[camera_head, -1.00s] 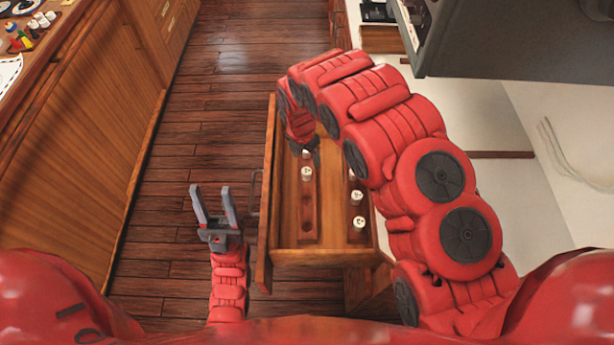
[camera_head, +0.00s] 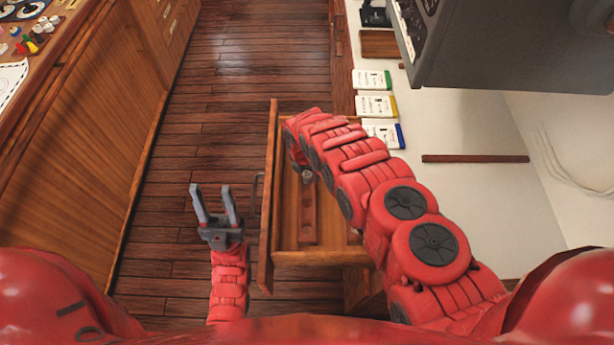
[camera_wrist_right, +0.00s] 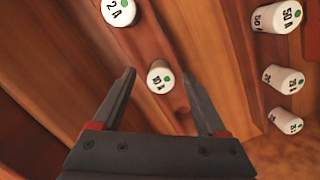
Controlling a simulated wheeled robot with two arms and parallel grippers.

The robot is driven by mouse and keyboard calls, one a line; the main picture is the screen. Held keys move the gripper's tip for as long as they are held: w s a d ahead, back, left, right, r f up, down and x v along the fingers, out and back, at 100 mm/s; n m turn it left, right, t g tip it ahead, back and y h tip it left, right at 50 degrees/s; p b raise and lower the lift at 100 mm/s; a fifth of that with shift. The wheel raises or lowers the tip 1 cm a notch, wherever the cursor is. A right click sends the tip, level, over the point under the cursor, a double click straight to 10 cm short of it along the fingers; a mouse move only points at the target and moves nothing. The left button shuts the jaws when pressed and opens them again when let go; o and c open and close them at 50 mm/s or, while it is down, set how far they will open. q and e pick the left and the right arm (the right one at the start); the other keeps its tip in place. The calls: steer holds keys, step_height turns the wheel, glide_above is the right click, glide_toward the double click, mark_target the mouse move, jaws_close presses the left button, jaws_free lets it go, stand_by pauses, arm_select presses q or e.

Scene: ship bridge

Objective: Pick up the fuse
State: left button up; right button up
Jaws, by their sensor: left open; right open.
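White fuses with a green dot and a printed rating stand in wooden racks inside the open drawer (camera_head: 285,240). In the right wrist view, one fuse (camera_wrist_right: 160,77) is between the open fingers of my right gripper (camera_wrist_right: 155,85); I cannot tell whether they touch it. A fuse marked 2 A (camera_wrist_right: 118,11) is beyond it. Several more fuses stand at the right, including one marked 50 A (camera_wrist_right: 277,16). My left gripper (camera_head: 215,203) is open and empty, left of the drawer.
The drawer's front panel (camera_head: 268,200) stands between my left gripper and the drawer's inside. Open wooden floor (camera_head: 210,130) lies left of the drawer.

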steer(key=shift+w+f, duration=0.1)
steer(key=shift+f, duration=0.3)
jaws_close()
